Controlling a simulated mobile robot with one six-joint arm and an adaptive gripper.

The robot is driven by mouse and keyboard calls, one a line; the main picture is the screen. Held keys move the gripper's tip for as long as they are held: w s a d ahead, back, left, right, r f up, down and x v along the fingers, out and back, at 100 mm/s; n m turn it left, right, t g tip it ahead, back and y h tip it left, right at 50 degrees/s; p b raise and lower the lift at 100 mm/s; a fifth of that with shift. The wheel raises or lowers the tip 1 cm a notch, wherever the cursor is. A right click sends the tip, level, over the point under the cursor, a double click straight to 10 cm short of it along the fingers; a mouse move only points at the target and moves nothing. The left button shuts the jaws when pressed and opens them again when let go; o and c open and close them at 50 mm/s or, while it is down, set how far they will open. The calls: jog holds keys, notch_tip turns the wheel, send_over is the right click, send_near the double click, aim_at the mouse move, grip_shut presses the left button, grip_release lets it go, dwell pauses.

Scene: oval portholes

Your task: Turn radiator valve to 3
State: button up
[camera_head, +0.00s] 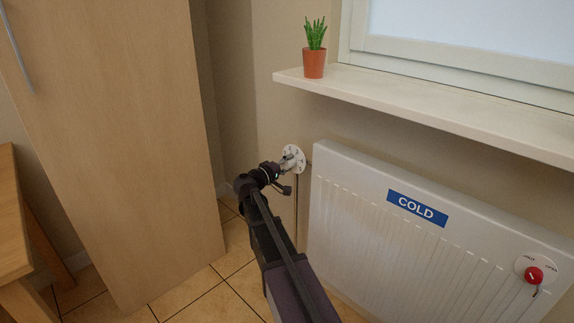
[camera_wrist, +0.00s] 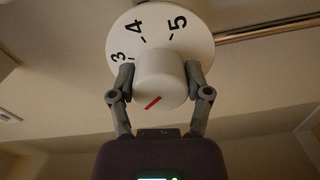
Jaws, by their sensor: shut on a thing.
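The radiator valve has a white round dial plate (camera_head: 297,152), which also shows in the wrist view (camera_wrist: 160,28) with 3, 4 and 5 readable. Its white knob (camera_wrist: 162,76) stands in front of the plate. A slanted red mark shows low on the knob, left of its middle. It points to the lower left, below the 3; the dial's lower part is hidden. My gripper (camera_wrist: 160,82) has one finger on each side of the knob and is shut on it. In the head view my gripper (camera_head: 284,163) reaches the dial left of the radiator.
The white radiator (camera_head: 400,250) bears a blue COLD sign (camera_head: 417,208) and a red knob (camera_head: 533,275) at lower right. A windowsill (camera_head: 430,100) with a potted plant (camera_head: 314,62) juts out above. A tall wooden cabinet (camera_head: 120,130) stands left. A pipe (camera_wrist: 265,33) runs beside the dial.

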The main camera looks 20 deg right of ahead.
jog(key=m, duration=0.6)
jog(key=shift+d+f, duration=0.1)
jog(key=shift+f, duration=0.05)
jog(key=m, duration=0.6)
jog(key=shift+m, duration=0.3)
jog(key=o, duration=1.2)
jog(key=shift+c, duration=0.2)
jog(key=shift+w, duration=0.1)
jog(key=shift+a, duration=0.5)
jog(key=v, duration=1.1)
